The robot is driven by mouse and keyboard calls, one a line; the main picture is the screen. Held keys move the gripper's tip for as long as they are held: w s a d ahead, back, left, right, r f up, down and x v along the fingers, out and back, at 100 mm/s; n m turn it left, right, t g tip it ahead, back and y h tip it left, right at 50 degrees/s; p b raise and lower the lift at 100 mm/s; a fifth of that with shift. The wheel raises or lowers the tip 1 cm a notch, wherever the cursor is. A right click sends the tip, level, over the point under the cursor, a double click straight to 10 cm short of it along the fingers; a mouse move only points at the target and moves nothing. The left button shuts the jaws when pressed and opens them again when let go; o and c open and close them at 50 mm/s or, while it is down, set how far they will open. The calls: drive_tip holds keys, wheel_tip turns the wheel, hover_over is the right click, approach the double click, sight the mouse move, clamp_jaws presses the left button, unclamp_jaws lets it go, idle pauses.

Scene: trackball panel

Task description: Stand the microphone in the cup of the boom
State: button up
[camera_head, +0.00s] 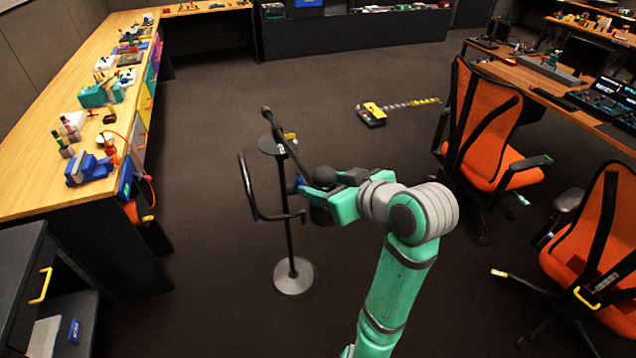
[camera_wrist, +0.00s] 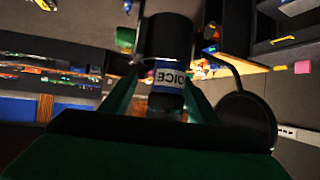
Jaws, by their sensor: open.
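The boom (camera_head: 290,152) is a dark slanted bar at the top of a thin upright pole. Its lower end runs behind or against my gripper (camera_head: 303,190), where a dark rounded shape hides the join. In the wrist view, a cylinder with a blue band and a white label, seemingly the microphone (camera_wrist: 168,77), stands between the green fingers of my gripper (camera_wrist: 165,92). A wider black cylinder (camera_wrist: 168,36) joins its far end; I cannot tell whether this is the microphone's body or the boom's cup. My gripper is open around the labelled part. Finger contact is unclear.
The pole stands on a round grey base (camera_head: 294,276), with a small round tray (camera_head: 277,144) and a curved black bar (camera_head: 247,190). A cluttered wooden bench (camera_head: 40,150) is at left. Orange chairs (camera_head: 490,125) are at right. A yellow-black device (camera_head: 372,114) lies on otherwise open floor.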

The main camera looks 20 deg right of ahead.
drive_tip(key=v, duration=0.9)
idle(0.5)
drive_tip(key=s+a+f+m+t+h, duration=0.1)
drive_tip(key=s+a+f+m, duration=0.15)
drive_tip(key=f, duration=0.75)
drive_tip(key=s+a+f+m+t+h, duration=0.1)
drive_tip(key=a+f+m, duration=0.3)
drive_tip(key=f, duration=0.6)
drive_tip(key=s+a+f+m+t+h, duration=0.1)
drive_tip(key=s+a+f+m, duration=0.2)
drive_tip(key=f, duration=0.7)
drive_tip(key=s+a+f+n+h, duration=0.15)
drive_tip(key=s+a+f, duration=0.35)
drive_tip(key=s, duration=0.5)
drive_tip(key=s+a+r+n, duration=0.1)
drive_tip(key=s+a+n, duration=0.1)
drive_tip(key=s, duration=0.4)
drive_tip(key=s+a+r+n+y, duration=0.1)
drive_tip(key=s+a+n, duration=0.1)
drive_tip(key=s, duration=0.4)
drive_tip(key=shift+a+r+n+t, duration=0.3)
drive_tip(key=shift+a+r+n, duration=0.1)
drive_tip(key=shift+a, duration=0.35)
